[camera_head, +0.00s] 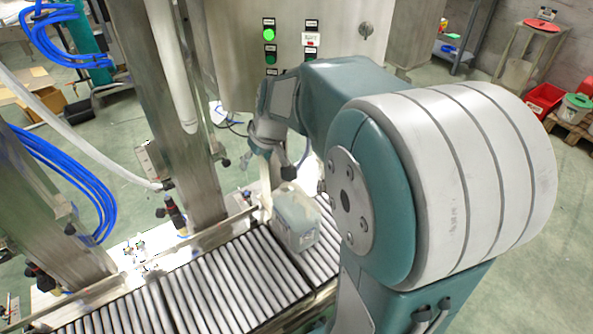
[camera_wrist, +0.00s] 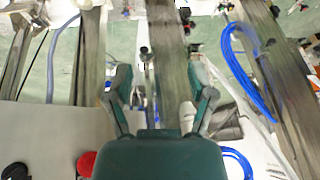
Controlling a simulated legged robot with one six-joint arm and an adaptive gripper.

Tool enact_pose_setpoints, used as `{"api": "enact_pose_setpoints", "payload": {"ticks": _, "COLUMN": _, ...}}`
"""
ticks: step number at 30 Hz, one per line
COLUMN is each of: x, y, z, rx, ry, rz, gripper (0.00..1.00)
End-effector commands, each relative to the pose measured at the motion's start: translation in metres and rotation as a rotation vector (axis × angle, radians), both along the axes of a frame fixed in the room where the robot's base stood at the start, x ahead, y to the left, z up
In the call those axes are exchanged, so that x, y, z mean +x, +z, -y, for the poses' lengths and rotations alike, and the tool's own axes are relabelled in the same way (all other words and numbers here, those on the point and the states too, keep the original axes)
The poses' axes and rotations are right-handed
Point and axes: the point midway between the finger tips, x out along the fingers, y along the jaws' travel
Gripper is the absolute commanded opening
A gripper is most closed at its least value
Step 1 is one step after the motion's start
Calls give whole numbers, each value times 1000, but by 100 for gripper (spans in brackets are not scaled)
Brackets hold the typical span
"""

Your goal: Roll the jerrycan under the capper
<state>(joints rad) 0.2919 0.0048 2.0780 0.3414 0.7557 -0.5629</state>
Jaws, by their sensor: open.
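The jerrycan (camera_head: 297,220) is a pale, translucent container. It stands on the roller conveyor (camera_head: 235,282) in the head view, just below my gripper and partly hidden by my arm. My gripper (camera_head: 280,158) is above and behind the can, partly hidden by my own arm. In the wrist view my gripper (camera_wrist: 160,82) has its two fingers spread wide with nothing held between them. I cannot make out the jerrycan in the wrist view. The capper's head cannot be clearly told apart; steel columns (camera_head: 180,140) stand beside the conveyor.
A steel control cabinet (camera_head: 235,45) with a lit green button stands behind the conveyor. A guide rail (camera_head: 190,245) runs along the conveyor's left side. Blue hoses (camera_head: 75,180) hang at left. Red bins (camera_head: 543,98) stand far right. Rollers nearer me are bare.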

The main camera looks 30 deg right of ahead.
Motion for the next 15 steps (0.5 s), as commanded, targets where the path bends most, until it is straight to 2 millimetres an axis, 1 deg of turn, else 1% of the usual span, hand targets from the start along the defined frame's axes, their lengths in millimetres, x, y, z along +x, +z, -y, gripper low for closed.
{"api": "enact_pose_setpoints", "payload": {"ticks": 1, "x": 10, "y": -11, "z": 10, "rx": 8, "ry": -3, "rz": -8, "gripper": 71}}
{"api": "enact_pose_setpoints", "payload": {"ticks": 6, "x": 41, "y": -42, "z": 41, "rx": 28, "ry": -5, "rz": -11, "gripper": 71}}
{"api": "enact_pose_setpoints", "payload": {"ticks": 11, "x": 64, "y": -79, "z": 74, "rx": 45, "ry": -9, "rz": -14, "gripper": 71}}
{"api": "enact_pose_setpoints", "payload": {"ticks": 14, "x": 76, "y": -103, "z": 95, "rx": 54, "ry": -15, "rz": -12, "gripper": 71}}
{"api": "enact_pose_setpoints", "payload": {"ticks": 15, "x": 80, "y": -114, "z": 103, "rx": 58, "ry": -16, "rz": -12, "gripper": 71}}
